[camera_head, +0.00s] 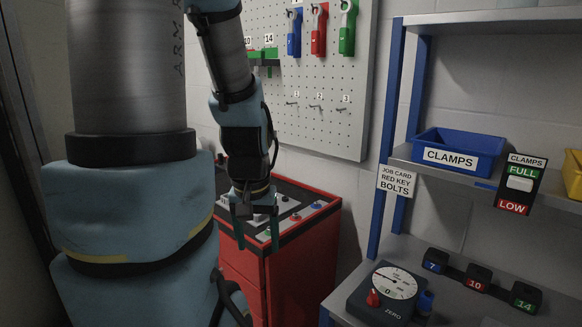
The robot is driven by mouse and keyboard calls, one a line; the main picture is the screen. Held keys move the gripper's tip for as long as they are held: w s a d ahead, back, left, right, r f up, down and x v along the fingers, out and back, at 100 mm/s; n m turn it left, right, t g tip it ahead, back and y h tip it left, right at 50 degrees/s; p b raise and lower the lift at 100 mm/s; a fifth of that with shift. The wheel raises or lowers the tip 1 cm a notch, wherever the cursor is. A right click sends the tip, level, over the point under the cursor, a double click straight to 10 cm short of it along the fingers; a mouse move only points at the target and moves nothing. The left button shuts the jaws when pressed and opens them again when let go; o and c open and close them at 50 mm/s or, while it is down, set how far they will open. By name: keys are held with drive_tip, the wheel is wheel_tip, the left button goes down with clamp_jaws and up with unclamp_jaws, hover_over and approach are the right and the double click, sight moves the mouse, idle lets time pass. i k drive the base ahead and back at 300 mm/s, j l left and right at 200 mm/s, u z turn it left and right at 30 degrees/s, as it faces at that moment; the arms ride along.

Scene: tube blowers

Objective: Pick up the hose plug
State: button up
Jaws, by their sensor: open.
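My gripper (256,238) points down with its two dark fingers apart, at the front part of the red cabinet's top (322,195). A pale grey piece (258,217) shows just behind the fingers. I cannot tell which of these is the hose plug. My arm and gripper hide part of the cabinet top.
A pegboard (330,120) with blue, red and green tools hangs behind the cabinet. At right, a blue-posted shelf holds a blue CLAMPS bin (460,152). Its lower level holds a dial gauge (385,295) and numbered blocks (477,278). A gap separates cabinet and shelf.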

sight(424, 307)
drive_tip(key=z, duration=1)
